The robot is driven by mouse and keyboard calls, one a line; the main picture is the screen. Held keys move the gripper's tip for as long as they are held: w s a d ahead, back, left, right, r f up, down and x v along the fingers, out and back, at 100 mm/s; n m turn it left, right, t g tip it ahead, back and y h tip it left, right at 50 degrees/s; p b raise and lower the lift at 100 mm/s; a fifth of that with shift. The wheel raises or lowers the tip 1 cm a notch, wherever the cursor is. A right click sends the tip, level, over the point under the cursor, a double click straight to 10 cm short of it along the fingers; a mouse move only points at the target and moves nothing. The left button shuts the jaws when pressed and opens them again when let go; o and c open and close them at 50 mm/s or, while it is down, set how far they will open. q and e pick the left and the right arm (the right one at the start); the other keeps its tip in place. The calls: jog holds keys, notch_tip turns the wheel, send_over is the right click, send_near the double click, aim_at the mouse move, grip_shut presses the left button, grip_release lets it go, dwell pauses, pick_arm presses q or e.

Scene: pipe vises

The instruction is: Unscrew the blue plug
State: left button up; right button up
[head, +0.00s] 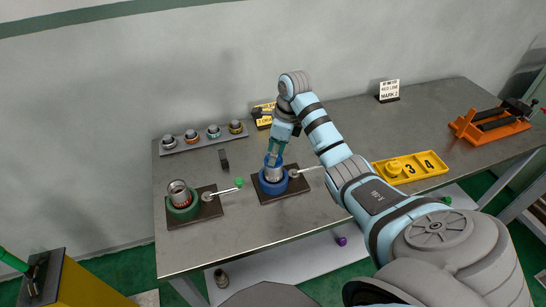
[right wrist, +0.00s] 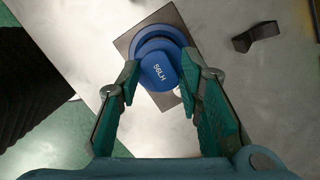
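The blue plug (right wrist: 160,70) has white lettering on its face and sits in the middle of the right wrist view, over the blue vise ring (right wrist: 150,38). In the head view the plug (head: 272,160) tops a grey metal pipe held upright in the blue vise (head: 266,184). My right gripper (head: 276,147) points down over the plug. In the right wrist view its fingertips (right wrist: 158,73) stand on either side of the plug, with a small gap seeming to show on both sides. My left gripper is not in view.
A green vise (head: 180,208) with a pipe stands to the left; its green-knobbed handle (head: 239,183) sticks out toward the blue vise. Several fittings sit on a grey rack (head: 203,140) behind.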

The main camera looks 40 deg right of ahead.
jog(key=shift+c, duration=0.4)
jog(key=shift+r, duration=0.1)
grip_shut()
jog(key=m+p, duration=0.2)
jog(key=shift+s+a+r+m+h, duration=0.1)
jog(key=shift+r+m+h, duration=0.2)
jog(key=shift+m, duration=0.1)
jog(key=shift+f+m+p, duration=0.2)
jog(key=shift+m+p, duration=0.55)
jog(key=shift+m, duration=0.15)
jog(key=shift+f, duration=0.1)
